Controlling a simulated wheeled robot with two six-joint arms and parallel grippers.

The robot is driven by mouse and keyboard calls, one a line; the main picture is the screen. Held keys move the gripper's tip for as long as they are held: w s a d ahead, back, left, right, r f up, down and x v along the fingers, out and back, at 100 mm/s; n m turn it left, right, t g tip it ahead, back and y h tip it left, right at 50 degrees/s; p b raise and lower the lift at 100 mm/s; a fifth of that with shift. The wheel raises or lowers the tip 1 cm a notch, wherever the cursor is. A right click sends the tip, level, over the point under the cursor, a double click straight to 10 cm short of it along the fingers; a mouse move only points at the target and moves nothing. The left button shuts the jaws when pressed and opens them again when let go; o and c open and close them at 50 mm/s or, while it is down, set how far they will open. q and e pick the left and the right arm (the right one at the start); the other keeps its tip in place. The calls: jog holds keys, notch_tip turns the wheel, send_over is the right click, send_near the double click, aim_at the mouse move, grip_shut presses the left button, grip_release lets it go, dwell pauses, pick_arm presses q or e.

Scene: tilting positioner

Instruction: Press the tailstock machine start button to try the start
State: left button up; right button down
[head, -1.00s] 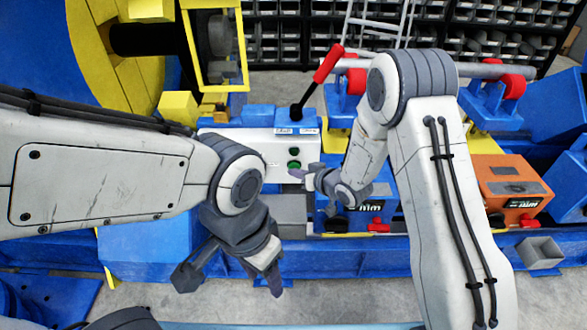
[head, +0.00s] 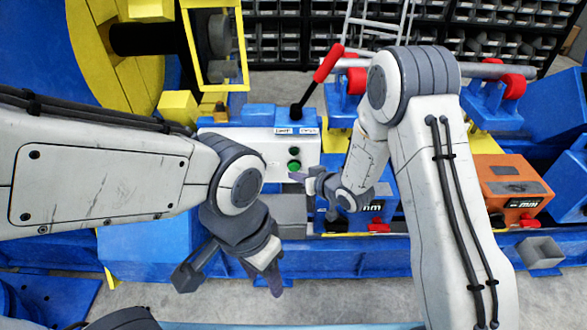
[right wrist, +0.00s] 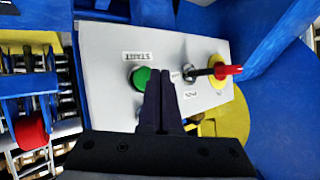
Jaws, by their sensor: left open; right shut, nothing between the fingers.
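The white control panel (head: 270,146) stands in the middle of the head view. Its green button (head: 294,165) sits below a dark button (head: 294,151). In the right wrist view the green button (right wrist: 141,78) lies beside a START label (right wrist: 139,56). My right gripper (head: 293,176) is shut and empty, its tips just below the green button. In the right wrist view its closed fingers (right wrist: 160,88) overlap the button's right edge; I cannot tell whether they touch it. My left gripper (head: 228,284) is open and empty, low in front of the blue base.
A red-handled lever (head: 328,62) rises behind the panel. An orange box (head: 512,188) stands to the right. Blue roller supports (head: 490,105) with red rollers stand behind it. A yellow frame (head: 245,60) is at the back left. Grey floor (head: 340,265) shows in front.

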jog(key=s, duration=0.5)
jog(key=shift+b, duration=0.4)
jog(key=shift+r, duration=0.1)
dwell(0.7)
jog(key=s+d+r+n+g+h+p, duration=0.1)
jog(key=s+r+g+h+p, duration=0.1)
jog(key=s+r, duration=0.5)
jog(key=s+d+r+g+h+p, duration=0.1)
jog(key=s+r+g+h+p, duration=0.1)
jog(key=s+r, duration=0.5)
jog(key=s+d+r+n+g+h+p, duration=0.1)
jog(key=s+r+g+p, duration=0.3)
jog(key=s, duration=1.2)
notch_tip(320, 180, up, 3)
jog(key=shift+d+r+n+g+h, duration=0.1)
jog(key=shift+d+n+g+h, duration=0.3)
jog(key=shift+g+h, duration=0.45)
